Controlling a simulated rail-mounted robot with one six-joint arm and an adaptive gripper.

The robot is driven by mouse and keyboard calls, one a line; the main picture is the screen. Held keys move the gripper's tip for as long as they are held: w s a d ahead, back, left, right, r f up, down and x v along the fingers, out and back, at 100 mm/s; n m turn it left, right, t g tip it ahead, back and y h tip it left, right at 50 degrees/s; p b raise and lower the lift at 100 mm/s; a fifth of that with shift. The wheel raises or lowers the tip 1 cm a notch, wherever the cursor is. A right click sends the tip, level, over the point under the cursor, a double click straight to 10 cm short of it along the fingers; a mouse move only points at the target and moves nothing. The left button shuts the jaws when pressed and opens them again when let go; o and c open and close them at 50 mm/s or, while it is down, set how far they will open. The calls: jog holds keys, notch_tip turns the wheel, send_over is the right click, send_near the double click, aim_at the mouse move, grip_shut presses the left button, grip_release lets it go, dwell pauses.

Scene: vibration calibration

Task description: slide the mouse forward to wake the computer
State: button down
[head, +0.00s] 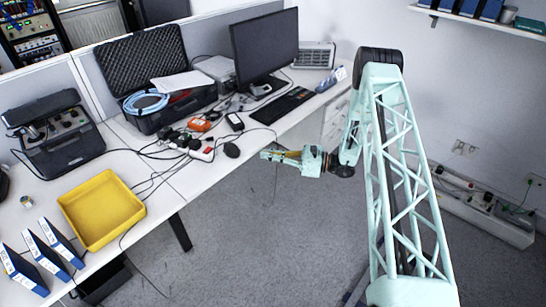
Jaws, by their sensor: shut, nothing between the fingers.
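The mouse (231,149) looks like a small dark rounded shape on the white desk (201,178), close to its front edge. The black monitor (265,43) stands at the back of the desk and its screen looks dark. A black keyboard (281,105) lies in front of the monitor. My gripper (264,154) is shut and empty. It points left and appears just off the desk's front edge, to the right of the mouse and apart from it. Its exact height over the desk is hard to tell.
Cables, a power strip (203,150) and an orange device (200,125) crowd the desk left of the mouse. An open black case (150,75), a yellow tray (102,208) and blue binders (40,255) stand farther left. The floor (270,235) below my gripper is clear.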

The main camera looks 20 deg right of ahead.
aim_at(238, 151)
jog(key=shift+b+x, duration=0.75)
jog(key=shift+x, duration=3.7)
jog(key=shift+w+a, duration=0.1)
jog(key=shift+a, duration=0.05)
jog(key=shift+x, duration=2.05)
jog(key=shift+r, duration=0.1)
jog(key=p+v, duration=0.1)
jog(key=v, duration=1.3)
